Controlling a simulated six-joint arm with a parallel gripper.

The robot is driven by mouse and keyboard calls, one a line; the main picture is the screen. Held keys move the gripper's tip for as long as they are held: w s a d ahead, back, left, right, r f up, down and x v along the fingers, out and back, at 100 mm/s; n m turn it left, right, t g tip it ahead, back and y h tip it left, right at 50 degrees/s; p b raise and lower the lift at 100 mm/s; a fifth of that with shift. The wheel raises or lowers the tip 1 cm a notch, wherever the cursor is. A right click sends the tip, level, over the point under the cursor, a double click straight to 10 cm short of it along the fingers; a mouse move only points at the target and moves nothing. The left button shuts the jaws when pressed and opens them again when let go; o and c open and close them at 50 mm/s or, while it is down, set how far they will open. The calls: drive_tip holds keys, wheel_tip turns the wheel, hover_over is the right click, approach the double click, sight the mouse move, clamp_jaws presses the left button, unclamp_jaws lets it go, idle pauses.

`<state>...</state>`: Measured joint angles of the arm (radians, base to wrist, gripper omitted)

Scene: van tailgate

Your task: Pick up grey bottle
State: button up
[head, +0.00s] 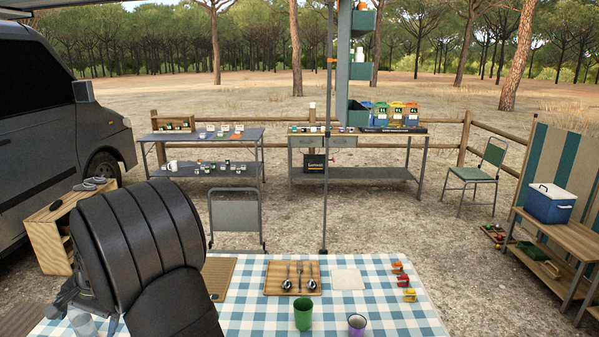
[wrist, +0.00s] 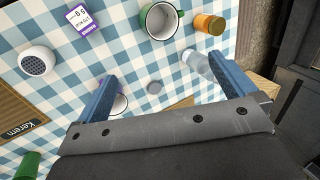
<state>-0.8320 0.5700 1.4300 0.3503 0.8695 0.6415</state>
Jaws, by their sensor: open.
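A pale grey, see-through bottle (wrist: 196,63) shows in the wrist view on the checked tablecloth, beside the right finger, which hides part of it. My gripper (wrist: 168,82) is open, with its two blue fingers wide apart and nothing held between them. My fingertips are not clear there.
Close around the bottle stand an orange jar (wrist: 208,24) and a green-rimmed mug (wrist: 160,20). A purple-rimmed cup (wrist: 119,103) is partly behind the left finger. A purple-and-white box (wrist: 88,18) and a white round device (wrist: 38,60) lie farther left, with clear cloth between.

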drive_tip(key=c, duration=0.4)
drive_tip(key=shift+c, duration=0.2)
drive_tip(key=m+t+y, duration=0.4)
drive_tip(key=m+y, duration=0.4)
drive_tip(key=m, duration=1.3)
approach(87, 321)
drive_tip(key=x, duration=1.3)
drive_tip(key=shift+a, duration=0.1)
